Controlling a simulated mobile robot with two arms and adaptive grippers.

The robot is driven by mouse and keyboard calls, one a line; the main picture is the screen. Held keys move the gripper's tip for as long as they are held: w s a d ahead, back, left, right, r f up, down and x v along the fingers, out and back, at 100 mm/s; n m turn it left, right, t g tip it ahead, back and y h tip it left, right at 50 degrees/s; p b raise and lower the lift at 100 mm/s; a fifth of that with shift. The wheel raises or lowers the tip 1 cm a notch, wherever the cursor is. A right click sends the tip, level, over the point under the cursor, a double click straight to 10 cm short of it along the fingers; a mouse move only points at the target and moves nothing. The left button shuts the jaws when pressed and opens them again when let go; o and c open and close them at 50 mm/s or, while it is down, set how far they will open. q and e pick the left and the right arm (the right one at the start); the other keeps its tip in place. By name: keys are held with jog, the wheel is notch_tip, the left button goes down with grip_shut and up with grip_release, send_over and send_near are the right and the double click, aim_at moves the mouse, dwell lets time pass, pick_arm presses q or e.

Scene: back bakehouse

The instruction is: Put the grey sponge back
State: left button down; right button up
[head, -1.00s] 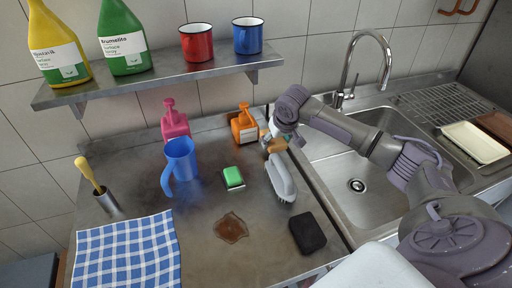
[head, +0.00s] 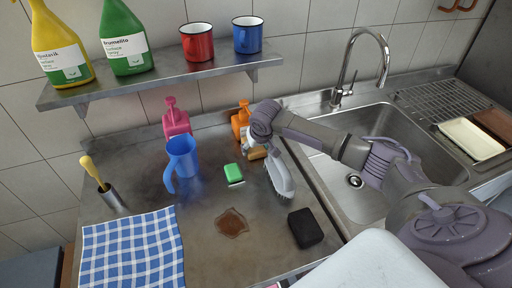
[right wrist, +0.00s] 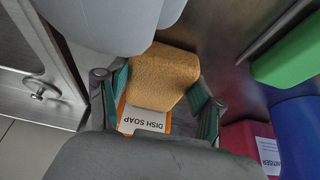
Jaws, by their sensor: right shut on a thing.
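A dark grey, nearly black sponge (head: 305,229) lies on the steel worktop near the front right, beside the sink edge. My right gripper (head: 254,150) is well behind it, low near the back of the worktop. It is shut on a tan-orange sponge (right wrist: 160,78), which sits between its green-padded fingers in the right wrist view. The tan sponge (head: 257,153) is partly hidden by the gripper in the head view. My left gripper is not in view.
A grey brush (head: 281,180) lies just in front of my right gripper. An orange soap bottle (head: 240,121) stands behind it. The sink (head: 385,135) is right.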

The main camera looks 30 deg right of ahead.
jog(key=o, duration=1)
jog(key=b+v, duration=0.1)
jog(key=v, duration=1.1)
